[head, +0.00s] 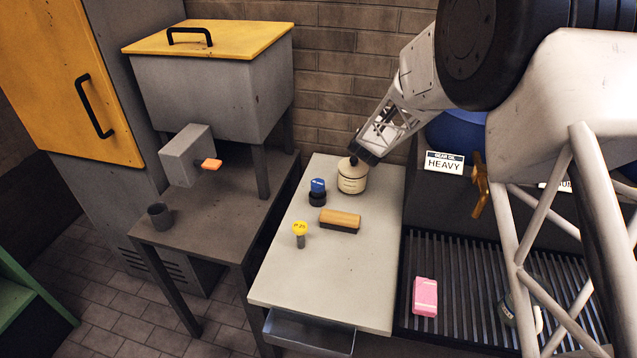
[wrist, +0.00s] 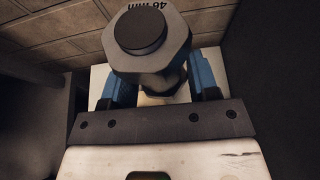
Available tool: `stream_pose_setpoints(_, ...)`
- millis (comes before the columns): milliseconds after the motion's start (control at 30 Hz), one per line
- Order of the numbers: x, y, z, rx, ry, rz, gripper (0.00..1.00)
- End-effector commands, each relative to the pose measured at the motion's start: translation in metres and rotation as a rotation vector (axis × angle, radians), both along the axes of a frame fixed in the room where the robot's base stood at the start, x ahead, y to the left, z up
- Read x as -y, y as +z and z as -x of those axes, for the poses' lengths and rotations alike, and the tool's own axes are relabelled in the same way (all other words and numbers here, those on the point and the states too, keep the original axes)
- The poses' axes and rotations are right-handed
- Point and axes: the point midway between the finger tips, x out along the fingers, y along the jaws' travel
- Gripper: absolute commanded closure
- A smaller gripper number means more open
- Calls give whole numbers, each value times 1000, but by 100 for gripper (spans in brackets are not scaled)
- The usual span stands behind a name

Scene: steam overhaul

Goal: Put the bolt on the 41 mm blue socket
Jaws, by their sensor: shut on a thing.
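My gripper (wrist: 157,88) is shut on a grey hexagonal-headed piece (wrist: 176,57), which looks like the bolt. It has a dark round end and upside-down "46 mm" lettering, and sits between the blue fingers in the wrist view. In the head view my gripper (head: 362,155) is at the cream jar's top, and the held piece cannot be made out clearly there. A blue-topped piece with a black base (head: 318,191), perhaps the blue socket, stands left of the jar. Its size marking is too small to read. A yellow-topped piece with a grey shank (head: 300,233) stands nearer the front.
The cream jar (head: 352,182) stands on the pale worktop (head: 350,281) under my gripper. A wooden brush (head: 340,219) lies in front of it. A pink block (head: 425,296) lies on the ribbed dark tray (head: 460,270) at right. The worktop's front is clear.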

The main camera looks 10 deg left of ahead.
Motion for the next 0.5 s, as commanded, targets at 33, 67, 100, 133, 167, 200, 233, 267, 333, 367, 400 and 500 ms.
stream_pose_setpoints(33,-8,2,7,2,-11,-1,100)
stream_pose_setpoints(67,-11,1,11,1,-21,-1,100)
stream_pose_setpoints(100,-16,1,16,2,-33,-1,100)
stream_pose_setpoints(133,-20,1,20,2,-43,0,100)
stream_pose_setpoints(167,-23,1,24,1,-55,-1,100)
stream_pose_setpoints(200,-27,0,31,1,-69,-1,100)
stream_pose_setpoints(233,-31,-1,36,1,-79,-1,100)
stream_pose_setpoints(267,-34,-1,40,1,-91,0,100)
stream_pose_setpoints(333,-41,-2,52,1,-118,-1,100)
stream_pose_setpoints(367,-44,-3,57,1,-132,0,100)
stream_pose_setpoints(400,-47,-4,64,0,-148,0,100)
stream_pose_setpoints(500,-56,-6,83,2,-193,0,100)
